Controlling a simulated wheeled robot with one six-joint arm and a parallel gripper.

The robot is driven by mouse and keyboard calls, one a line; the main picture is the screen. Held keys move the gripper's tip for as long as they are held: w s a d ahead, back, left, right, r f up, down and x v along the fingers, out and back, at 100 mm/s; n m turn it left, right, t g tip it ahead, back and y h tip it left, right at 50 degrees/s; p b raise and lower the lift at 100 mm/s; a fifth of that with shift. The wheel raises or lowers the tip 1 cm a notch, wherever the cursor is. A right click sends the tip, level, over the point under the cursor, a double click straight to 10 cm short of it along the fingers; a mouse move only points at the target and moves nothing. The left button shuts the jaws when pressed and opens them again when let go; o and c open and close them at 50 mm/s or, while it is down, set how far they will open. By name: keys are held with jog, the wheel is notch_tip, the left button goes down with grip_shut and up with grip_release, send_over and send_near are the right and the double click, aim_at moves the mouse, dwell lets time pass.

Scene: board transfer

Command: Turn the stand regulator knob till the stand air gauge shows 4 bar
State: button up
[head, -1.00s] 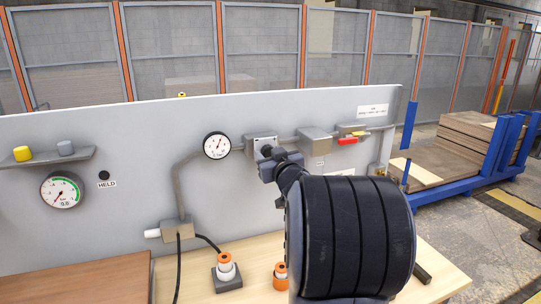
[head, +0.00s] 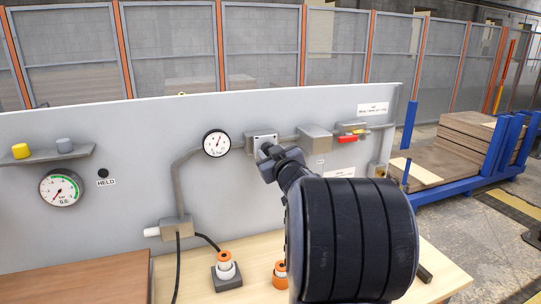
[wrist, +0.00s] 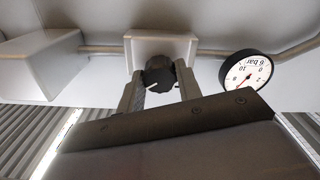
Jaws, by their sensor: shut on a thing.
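The stand regulator knob (wrist: 158,74), dark and round with a pale mark, sits on a light box (wrist: 178,44) on the panel. My gripper (wrist: 161,84) has one finger on each side of the knob and is shut on it. In the head view my gripper (head: 267,152) hides the knob at that box (head: 262,139). The stand air gauge (head: 216,143) is a white round dial left of the box, its needle pointing up and slightly right. In the wrist view the gauge (wrist: 246,72) appears upside down; its exact reading is too small to tell.
A larger gauge (head: 61,188) and a shelf (head: 48,156) with yellow and grey knobs are on the left of the panel (head: 120,130). A grey box (head: 314,138) and a red-and-yellow valve (head: 348,138) are to the right. Orange-and-white fittings (head: 226,264) stand on the bench.

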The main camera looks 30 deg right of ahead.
jog(key=n+b, duration=0.4)
jog(key=n, duration=0.6)
jog(key=shift+n, duration=0.4)
dwell(0.4)
jog(key=o, duration=1)
jog(key=shift+c, duration=0.2)
jog(key=v, duration=1)
jog(key=shift+s, duration=0.4)
